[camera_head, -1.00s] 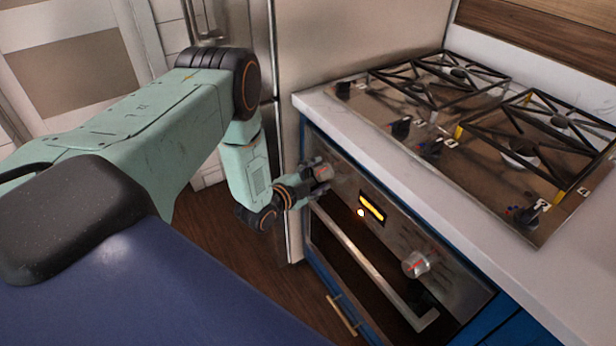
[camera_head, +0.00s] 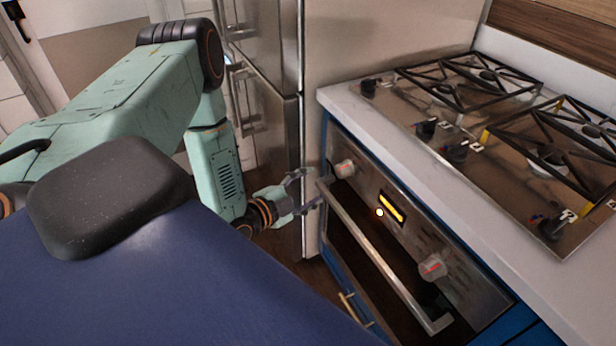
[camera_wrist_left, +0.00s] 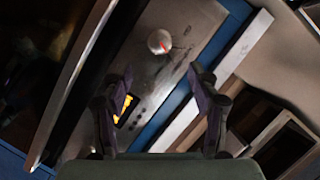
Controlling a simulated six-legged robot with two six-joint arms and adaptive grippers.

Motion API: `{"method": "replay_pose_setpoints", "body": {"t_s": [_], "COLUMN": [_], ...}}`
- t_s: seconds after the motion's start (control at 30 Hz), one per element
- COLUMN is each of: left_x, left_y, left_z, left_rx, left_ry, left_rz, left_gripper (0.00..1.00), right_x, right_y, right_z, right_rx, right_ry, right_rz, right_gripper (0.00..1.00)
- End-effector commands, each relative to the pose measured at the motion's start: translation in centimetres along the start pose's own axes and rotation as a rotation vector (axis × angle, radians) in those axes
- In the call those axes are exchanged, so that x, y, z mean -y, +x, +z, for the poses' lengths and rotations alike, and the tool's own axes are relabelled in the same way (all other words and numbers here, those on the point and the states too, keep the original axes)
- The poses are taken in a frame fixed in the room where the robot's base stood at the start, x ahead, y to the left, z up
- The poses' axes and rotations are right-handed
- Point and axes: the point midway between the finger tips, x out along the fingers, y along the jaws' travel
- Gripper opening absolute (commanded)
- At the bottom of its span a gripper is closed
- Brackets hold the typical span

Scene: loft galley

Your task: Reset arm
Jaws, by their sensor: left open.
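My left gripper (camera_head: 304,190) is open and empty in the head view, in front of the oven's left end. Its fingers point right, toward the left oven knob (camera_head: 345,168), with a gap between. In the left wrist view both dark fingers (camera_wrist_left: 161,112) are spread apart with nothing between them, and the oven panel and a silver knob (camera_wrist_left: 159,41) lie beyond. My left arm is bent, its forearm hanging down beside the oven. My right gripper is not in view.
The built-in oven (camera_head: 366,205) has a long bar handle (camera_head: 385,262) and a lit display (camera_head: 391,206). A white counter (camera_head: 400,140) with a gas cooktop (camera_head: 500,165) is above it. A steel fridge (camera_head: 262,100) stands behind my arm. Wood floor shows below.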

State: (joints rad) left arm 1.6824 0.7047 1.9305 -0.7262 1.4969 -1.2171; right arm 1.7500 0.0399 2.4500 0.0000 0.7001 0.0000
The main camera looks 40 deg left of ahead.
Motion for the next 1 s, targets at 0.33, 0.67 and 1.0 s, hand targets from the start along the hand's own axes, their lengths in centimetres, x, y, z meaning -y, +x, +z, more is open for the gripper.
{"method": "replay_pose_setpoints", "body": {"t_s": [0.33, 0.67, 1.0], "left_x": [0.0, -4.3, -19.3], "left_y": [0.0, -1.6, -14.1], "left_z": [0.0, 2.3, -1.0], "left_rx": [0.000, 0.190, 0.916], "left_ry": [0.000, -0.396, -1.041], "left_rz": [0.000, 0.140, 0.475], "left_gripper": [0.61, 0.61, 0.61], "right_x": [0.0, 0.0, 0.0], "right_y": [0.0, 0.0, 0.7], "right_z": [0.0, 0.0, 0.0], "right_rx": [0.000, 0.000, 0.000], "right_ry": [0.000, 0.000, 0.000], "right_rz": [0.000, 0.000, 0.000], "right_gripper": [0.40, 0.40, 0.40]}}
